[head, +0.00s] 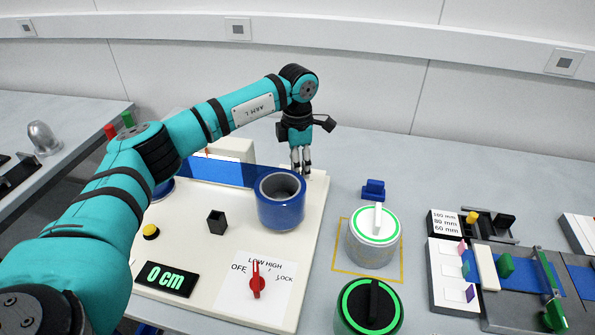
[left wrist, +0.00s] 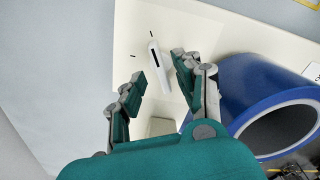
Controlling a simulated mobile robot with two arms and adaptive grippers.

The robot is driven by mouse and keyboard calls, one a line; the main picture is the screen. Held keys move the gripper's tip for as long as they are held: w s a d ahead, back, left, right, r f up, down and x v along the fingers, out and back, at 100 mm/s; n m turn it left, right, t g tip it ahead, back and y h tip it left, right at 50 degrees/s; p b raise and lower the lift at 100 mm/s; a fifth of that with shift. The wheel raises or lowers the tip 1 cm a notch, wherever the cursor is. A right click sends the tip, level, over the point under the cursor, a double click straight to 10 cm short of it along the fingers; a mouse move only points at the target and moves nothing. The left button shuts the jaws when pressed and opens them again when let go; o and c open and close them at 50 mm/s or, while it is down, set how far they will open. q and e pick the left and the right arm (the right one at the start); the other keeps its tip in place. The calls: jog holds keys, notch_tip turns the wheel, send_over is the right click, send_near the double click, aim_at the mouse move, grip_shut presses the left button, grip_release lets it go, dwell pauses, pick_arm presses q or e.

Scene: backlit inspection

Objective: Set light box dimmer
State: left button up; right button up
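In the left wrist view, a slim white knob with a dark line (left wrist: 156,57) stands on the cream board (left wrist: 215,40), with short black tick marks near it. I cannot read a label there. My left gripper (left wrist: 159,68) is open, its two fingers on either side of the knob with gaps visible; I cannot tell any contact. In the head view my left gripper (head: 301,168) points down at the board's far right corner, and the knob is hidden there. A red pointer knob (head: 257,283) sits on a white plate marked OFF, LOW, HIGH and LOCK, pointing near LOW. My right gripper is not in view.
A blue cylinder (head: 280,214) stands close beside the left gripper. The board also holds a black "0 cm" display (head: 166,279), a black block (head: 217,222) and a yellow button (head: 150,232). Round containers with green rings (head: 374,245) stand to the right.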

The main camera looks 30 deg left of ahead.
pick_arm(q)
notch_tip(320, 180, up, 10)
dwell(0.3)
jog(key=shift+f, duration=0.1)
